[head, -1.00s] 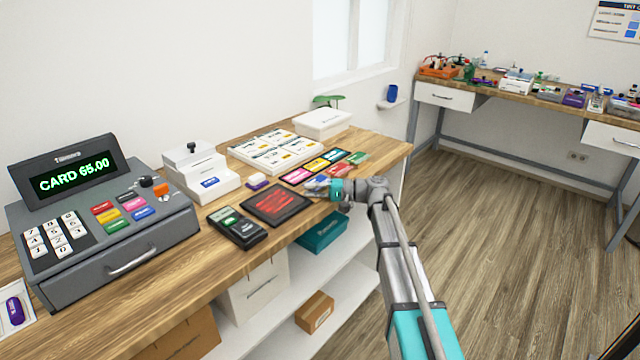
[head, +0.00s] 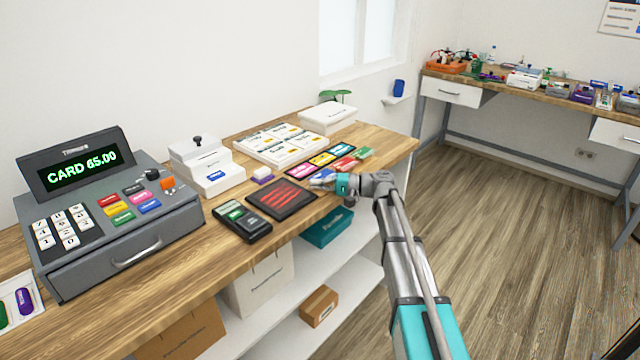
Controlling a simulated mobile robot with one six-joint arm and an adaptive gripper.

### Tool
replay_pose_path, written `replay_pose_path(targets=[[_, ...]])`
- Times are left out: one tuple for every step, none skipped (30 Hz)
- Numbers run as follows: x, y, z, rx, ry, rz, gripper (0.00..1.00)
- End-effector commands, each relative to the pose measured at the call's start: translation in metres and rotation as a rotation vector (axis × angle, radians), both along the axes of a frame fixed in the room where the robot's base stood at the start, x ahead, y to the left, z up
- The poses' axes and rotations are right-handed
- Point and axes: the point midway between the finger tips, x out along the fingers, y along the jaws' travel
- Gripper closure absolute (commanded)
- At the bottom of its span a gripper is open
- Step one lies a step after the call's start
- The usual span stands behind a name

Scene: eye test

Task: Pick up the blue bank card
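A blue card (head: 326,174) lies on the wooden counter (head: 185,245), at the near end of a row with a red card (head: 345,163) and a green card (head: 364,153). It is partly hidden behind my gripper (head: 318,184), whose fingers are at its near side, low over the counter. I cannot tell whether they touch the card. The fingers are too small and overlapped to show whether they are open or shut.
A second row has pink (head: 301,171), yellow (head: 322,159) and light-blue (head: 341,149) cards. A dark pad with red stripes (head: 282,199) and a card terminal (head: 242,221) lie left of my gripper. A cash register (head: 110,210) reads "CARD 65.00". The counter's front edge runs below my gripper.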

Motion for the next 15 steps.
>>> replay_pose_path(targets=[[0.000,0.000,0.003,0.000,0.000,0.000,1.00],[0.000,0.000,0.004,0.000,0.000,0.000,1.00],[0.000,0.000,0.006,0.000,0.000,0.000,1.00],[0.000,0.000,0.007,0.000,0.000,0.000,1.00],[0.000,0.000,0.009,0.000,0.000,0.000,1.00],[0.000,0.000,0.012,0.000,0.000,0.000,1.00],[0.000,0.000,0.014,0.000,0.000,0.000,1.00],[0.000,0.000,0.016,0.000,0.000,0.000,1.00],[0.000,0.000,0.019,0.000,0.000,0.000,1.00],[0.000,0.000,0.022,0.000,0.000,0.000,1.00],[0.000,0.000,0.025,0.000,0.000,0.000,1.00],[0.000,0.000,0.029,0.000,0.000,0.000,1.00],[0.000,0.000,0.032,0.000,0.000,0.000,1.00],[0.000,0.000,0.035,0.000,0.000,0.000,1.00],[-0.006,0.000,0.039,0.000,0.000,0.000,1.00]])
